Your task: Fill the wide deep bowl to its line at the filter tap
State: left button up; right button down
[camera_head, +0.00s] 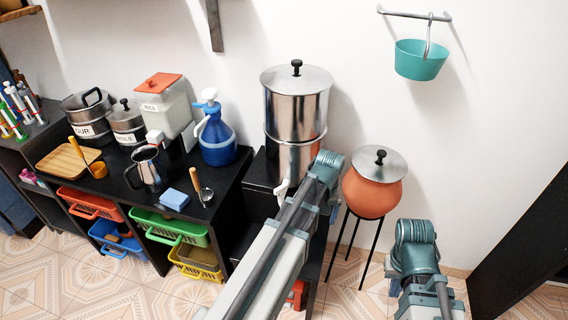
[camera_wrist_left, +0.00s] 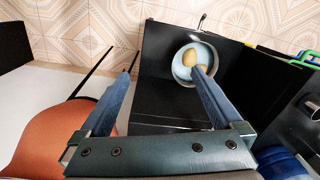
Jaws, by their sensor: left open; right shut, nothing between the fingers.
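A round bowl (camera_wrist_left: 182,72) with a pale blue inside and metal rim sits on a black surface in the left wrist view. A tan rounded thing (camera_wrist_left: 189,57) shows inside or over it. My left gripper (camera_wrist_left: 162,75) is open and empty; its right finger overlaps the bowl in the picture, and contact cannot be told. In the head view, the steel cylinder filter (camera_head: 296,110) stands on the black stand with its white tap (camera_head: 282,190) low at the front. My left arm hides the area below the tap. My right gripper (camera_head: 393,288) is mostly hidden by its arm and shut.
A terracotta pot (camera_head: 374,192) on thin legs stands right of the filter. The black counter (camera_head: 120,195) holds pots, a steel pitcher (camera_head: 148,168), a blue pump jug (camera_head: 217,138) and a ladle (camera_head: 201,187). A teal pail (camera_head: 420,62) hangs on the wall. Floor shows at lower left.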

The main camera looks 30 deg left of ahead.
pick_arm(q)
jog(key=w+a+r+n+p, duration=0.4)
jog(key=a+r+p, duration=0.45)
jog(key=r, duration=0.25)
notch_tip(320, 180, up, 5)
jog(key=n+p, duration=0.4)
jog(key=p, duration=0.1)
send_over(281, 186)
jog(key=shift+r, duration=0.1)
pick_arm(e)
notch_tip(281, 186, up, 16)
jog(key=shift+w, duration=0.2)
pick_arm(q)
notch_tip(281, 186, down, 14)
jog(key=b, duration=1.4)
pick_arm(e)
notch_tip(281, 186, down, 14)
jog(key=shift+r, duration=0.15)
pick_arm(q)
jog(key=shift+r, duration=0.1)
jog(key=c, duration=1.4)
jog(key=shift+m, duration=0.3)
